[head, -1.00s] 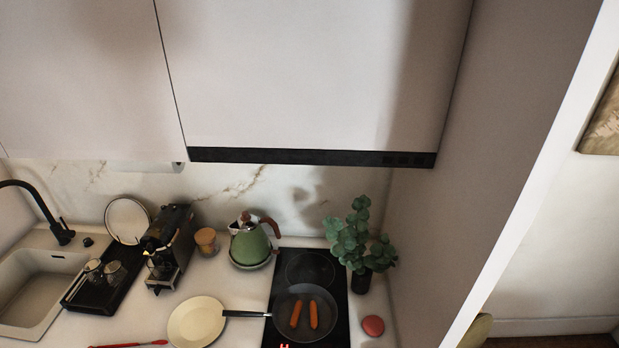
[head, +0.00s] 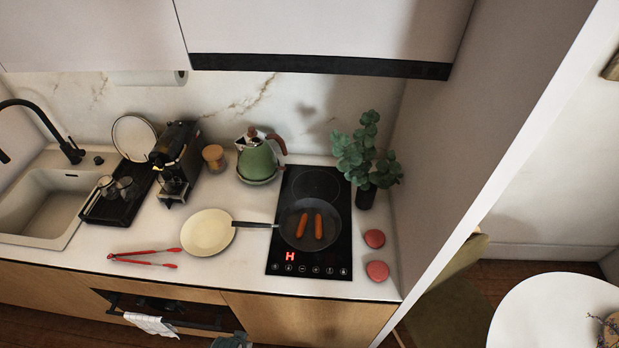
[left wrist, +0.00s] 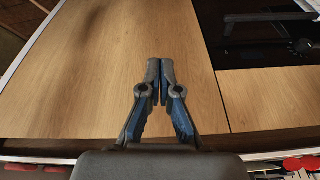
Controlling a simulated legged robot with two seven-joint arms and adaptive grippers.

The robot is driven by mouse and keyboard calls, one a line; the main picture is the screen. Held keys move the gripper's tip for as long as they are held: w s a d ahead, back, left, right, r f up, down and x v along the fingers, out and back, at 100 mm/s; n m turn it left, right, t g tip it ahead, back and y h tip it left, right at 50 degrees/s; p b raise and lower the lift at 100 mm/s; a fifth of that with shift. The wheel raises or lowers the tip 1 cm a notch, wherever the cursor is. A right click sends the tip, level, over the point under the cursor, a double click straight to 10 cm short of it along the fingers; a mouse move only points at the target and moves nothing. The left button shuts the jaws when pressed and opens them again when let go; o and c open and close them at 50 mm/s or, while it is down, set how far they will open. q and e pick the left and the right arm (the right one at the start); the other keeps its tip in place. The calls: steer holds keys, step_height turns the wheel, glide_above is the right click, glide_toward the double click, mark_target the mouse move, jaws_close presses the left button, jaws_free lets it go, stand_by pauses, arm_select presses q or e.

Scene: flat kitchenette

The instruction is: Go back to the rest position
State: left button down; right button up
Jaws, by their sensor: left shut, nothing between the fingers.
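My left gripper (left wrist: 160,72) shows in the left wrist view with its two fingers together, shut and empty. It is in front of the wooden cabinet front (left wrist: 100,70), below the counter. In the head view a small blue-grey part at the bottom edge may be mine, but I cannot tell which. My right gripper is not in any view.
The counter holds a pan with two sausages (head: 310,225) on the hob (head: 282,255), a cream plate (head: 208,232), red tongs (head: 145,258), a green kettle (head: 257,160) and a coffee machine (head: 176,160). A towel (head: 150,323) hangs on the oven. A round white table (head: 520,310) stands right.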

arm_select(q)
steer(key=s+f+g+b, duration=0.1)
steer(key=s+f+b, duration=0.15)
steer(key=f, duration=0.95)
steer(key=s+f+b, duration=0.1)
steer(key=s+f, duration=0.2)
steer(key=f, duration=0.9)
steer(key=s+a+f+g+b, duration=0.1)
steer(key=s+a+f+b, duration=0.2)
steer(key=s+f, duration=1.2)
steer(key=shift+s+a+f, duration=0.15)
steer(key=shift+s+f, duration=0.1)
steer(key=shift+f, duration=0.5)
